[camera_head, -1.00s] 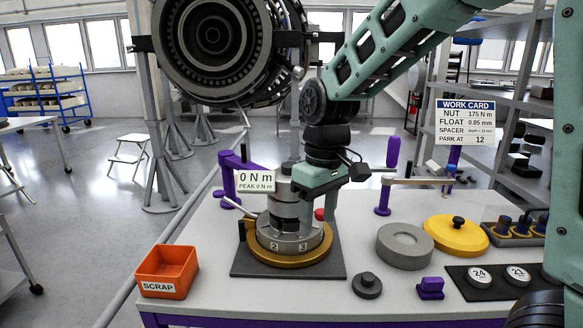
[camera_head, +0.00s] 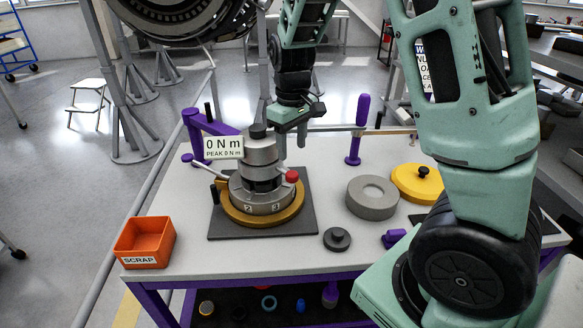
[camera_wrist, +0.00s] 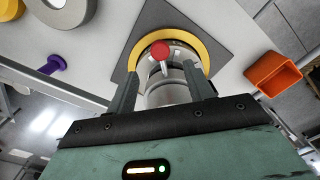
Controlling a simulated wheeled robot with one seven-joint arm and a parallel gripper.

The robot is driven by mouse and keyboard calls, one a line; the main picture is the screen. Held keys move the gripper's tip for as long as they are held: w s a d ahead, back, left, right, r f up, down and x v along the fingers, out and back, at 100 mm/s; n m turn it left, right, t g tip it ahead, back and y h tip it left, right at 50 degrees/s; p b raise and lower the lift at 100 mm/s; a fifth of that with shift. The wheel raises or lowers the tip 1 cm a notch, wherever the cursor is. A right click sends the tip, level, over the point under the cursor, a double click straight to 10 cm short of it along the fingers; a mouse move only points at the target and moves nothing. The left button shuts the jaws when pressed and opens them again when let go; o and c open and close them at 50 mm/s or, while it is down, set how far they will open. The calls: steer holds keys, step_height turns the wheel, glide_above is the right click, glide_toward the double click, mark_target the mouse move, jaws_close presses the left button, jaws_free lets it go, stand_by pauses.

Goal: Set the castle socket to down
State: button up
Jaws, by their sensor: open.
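The grey stepped metal stack (camera_head: 262,150), which I take to hold the castle socket, stands upright on a gold ring base (camera_head: 240,217) with numbers 2 and 3 on its collar. A red ball knob (camera_head: 291,176) on a short lever sticks out on its right side. My gripper (camera_head: 292,140) is open, fingers pointing down, just right of and behind the stack's top. In the wrist view my open fingers (camera_wrist: 162,88) appear either side of the grey cylinder (camera_wrist: 165,92), with the red knob (camera_wrist: 160,50) beyond. Whether they touch it I cannot tell.
A "0 N m" readout (camera_head: 223,148) and purple arm (camera_head: 205,125) stand left of the stack. An orange scrap bin (camera_head: 145,243) is at front left.

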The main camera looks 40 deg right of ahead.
mark_target(292, 174)
step_height(292, 174, down, 8)
steer(key=shift+f+p, duration=0.1)
steer(key=shift+p, duration=0.25)
